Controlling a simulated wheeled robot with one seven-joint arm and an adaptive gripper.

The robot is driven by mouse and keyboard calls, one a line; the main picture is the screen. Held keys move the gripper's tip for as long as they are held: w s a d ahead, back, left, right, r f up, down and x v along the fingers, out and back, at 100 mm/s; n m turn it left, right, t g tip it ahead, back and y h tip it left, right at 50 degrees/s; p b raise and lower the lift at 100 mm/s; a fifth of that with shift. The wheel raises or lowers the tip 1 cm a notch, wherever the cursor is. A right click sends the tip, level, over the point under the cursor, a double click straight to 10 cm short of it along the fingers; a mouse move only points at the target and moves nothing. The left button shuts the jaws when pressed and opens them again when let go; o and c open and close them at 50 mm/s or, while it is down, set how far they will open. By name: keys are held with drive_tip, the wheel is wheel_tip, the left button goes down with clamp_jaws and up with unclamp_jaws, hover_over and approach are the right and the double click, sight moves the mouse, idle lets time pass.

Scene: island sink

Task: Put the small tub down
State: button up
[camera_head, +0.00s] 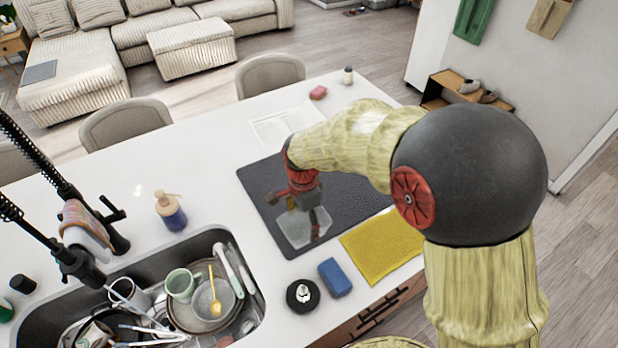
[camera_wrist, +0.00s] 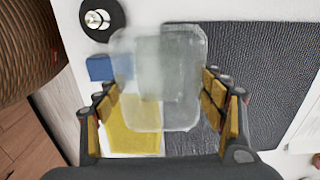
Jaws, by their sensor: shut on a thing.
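The small tub (camera_wrist: 165,75) is translucent, pale and roughly rectangular with rounded corners. My gripper (camera_wrist: 163,92) is shut on it, with a padded finger at each side of the tub in the wrist view. In the head view the tub (camera_head: 297,228) shows below my gripper (camera_head: 306,207), over the near part of the dark grey mat (camera_head: 358,195). I cannot tell whether its bottom touches the mat. My gripper hides part of the tub in the head view.
A yellow cloth (camera_head: 382,246), a blue sponge (camera_head: 335,278) and a round black object (camera_head: 303,294) lie near the counter edge. The sink (camera_head: 252,318) holds several dishes. A soap bottle (camera_head: 171,211) stands behind it. The mat's right part is clear.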

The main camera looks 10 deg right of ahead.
drive_tip(key=shift+w+f, duration=0.15)
drive_tip(key=shift+w, duration=0.45)
drive_tip(key=w+f, duration=0.3)
drive_tip(key=w, duration=0.1)
drive_tip(key=w+f, duration=0.3)
drive_tip(key=w, duration=0.1)
drive_tip(key=w+f, duration=0.3)
drive_tip(key=w, duration=0.1)
drive_tip(key=shift+w+a, duration=0.1)
drive_tip(key=shift+w, duration=0.2)
drive_tip(key=shift+w+f, duration=0.2)
drive_tip(key=shift+f, duration=0.05)
drive_tip(key=shift+w+f, duration=0.1)
drive_tip(key=shift+f, duration=1.5)
drive_tip(key=shift+f, duration=0.1)
drive_tip(key=o, duration=1.1)
drive_tip(key=shift+o, duration=0.2)
